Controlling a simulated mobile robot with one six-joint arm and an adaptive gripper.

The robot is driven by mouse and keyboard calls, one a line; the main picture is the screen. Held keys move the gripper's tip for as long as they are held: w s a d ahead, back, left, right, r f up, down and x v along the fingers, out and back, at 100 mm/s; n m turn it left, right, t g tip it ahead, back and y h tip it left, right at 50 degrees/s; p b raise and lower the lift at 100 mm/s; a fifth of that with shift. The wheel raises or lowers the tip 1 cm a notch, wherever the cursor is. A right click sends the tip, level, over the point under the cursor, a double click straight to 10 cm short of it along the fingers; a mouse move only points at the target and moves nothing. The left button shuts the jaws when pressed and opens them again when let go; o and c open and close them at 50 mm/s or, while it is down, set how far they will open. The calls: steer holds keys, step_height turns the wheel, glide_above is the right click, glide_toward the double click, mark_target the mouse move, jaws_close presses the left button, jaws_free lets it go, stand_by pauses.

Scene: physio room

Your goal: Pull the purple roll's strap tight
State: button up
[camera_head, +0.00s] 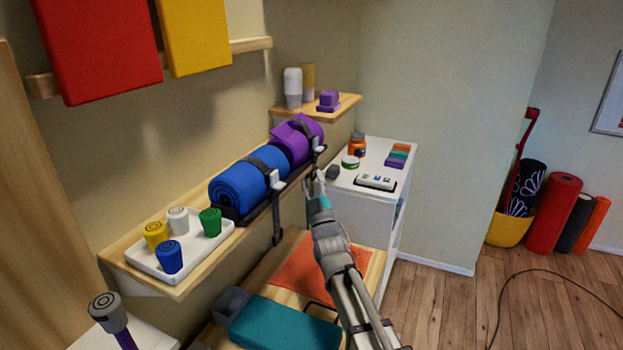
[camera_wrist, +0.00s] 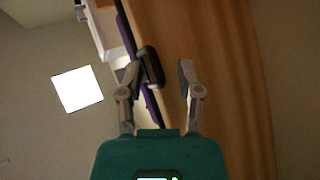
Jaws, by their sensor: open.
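The purple roll (camera_head: 288,147) lies at the far end of the wooden wall shelf. A dark strap (camera_head: 299,127) goes around it, with a light buckle (camera_head: 319,149) on its front side. My gripper (camera_head: 317,178) is just below and in front of that buckle. In the wrist view my open gripper (camera_wrist: 158,78) has a dark, strap-like piece (camera_wrist: 151,66) between its fingers, closer to the left finger. I cannot tell whether they touch. A thin purple edge (camera_wrist: 124,38) shows beyond the left finger. The strap's loose end is mostly hidden by my gripper in the head view.
A blue roll (camera_head: 238,187) with its own strap and hanging tail (camera_head: 277,222) lies beside the purple one. A white tray (camera_head: 150,262) with several coloured cups is nearer. A white cabinet (camera_head: 362,207) with small items stands right of my gripper.

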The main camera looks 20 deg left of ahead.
jaws_close()
steer(key=shift+f, duration=0.1)
step_height(320, 180, down, 6)
steer(key=b, duration=0.6)
steer(key=shift+a+f, duration=0.15)
stand_by(0.4)
jaws_free()
steer(key=shift+r, duration=0.25)
